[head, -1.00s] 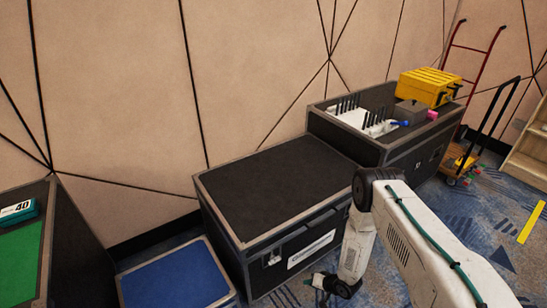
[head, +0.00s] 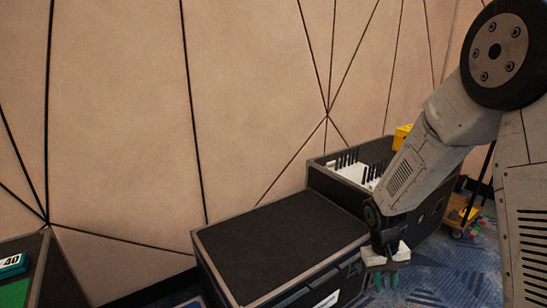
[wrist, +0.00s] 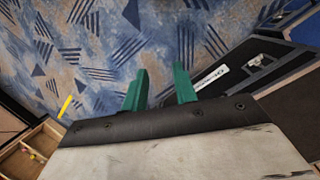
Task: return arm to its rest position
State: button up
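My gripper (head: 386,280) hangs at the end of my folded arm at the lower right of the head view, in front of the black flight case. Its green fingers point down and are apart. In the wrist view my gripper (wrist: 162,85) shows its two green fingers spread over the blue patterned carpet, with nothing between them. My arm rises tall at the right of the head view and hides part of the room behind it.
A black flight case (head: 280,238) stands beside the gripper. A taller case (head: 321,182) behind holds a white rack (head: 356,171); a yellow box (head: 402,137) is partly hidden. A trolley (head: 462,216) stands at right. A green mat (head: 14,293) lies at left. Carpet (head: 445,283) is open near the gripper.

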jog(key=s+a+r+t+y, duration=0.1)
jog(key=s+r, duration=1.1)
jog(key=r, duration=0.1)
jog(key=s+a+r+t, duration=0.1)
jog(key=s+r+t, duration=0.1)
jog(key=s+r, duration=1)
jog(key=shift+a+r+t+y, duration=0.3)
jog(key=shift+a+r+y, duration=0.1)
jog(key=shift+r, duration=0.55)
